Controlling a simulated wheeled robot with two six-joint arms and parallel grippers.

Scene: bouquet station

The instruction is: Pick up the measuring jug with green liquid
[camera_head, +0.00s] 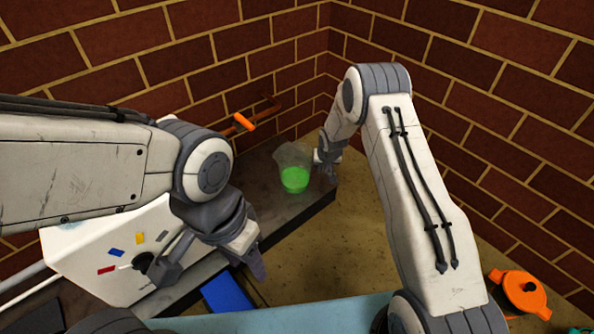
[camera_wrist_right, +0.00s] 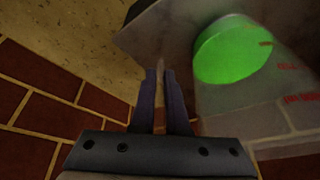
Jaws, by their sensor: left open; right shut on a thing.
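The clear measuring jug (camera_head: 291,158) with bright green liquid stands on the dark counter near its right end. In the right wrist view the jug (camera_wrist_right: 240,110) appears tilted, with red markings on its wall and green liquid at its bottom. My right gripper (camera_head: 324,164) is at the jug's right side, against the jug. Its fingers (camera_wrist_right: 160,85) are close together and shut on the jug, but the gripped part, at its side, is hard to make out. My left gripper (camera_head: 255,262) is open in front of the counter, well away from the jug; one finger is partly hidden.
A white panel (camera_head: 100,240) with coloured patches stands at the left. An orange-handled pipe (camera_head: 244,122) is on the brick wall behind the counter (camera_head: 290,212). A blue object (camera_head: 228,296) lies in front. An orange pot (camera_head: 522,291) is at the lower right. Tan floor is open right of the counter.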

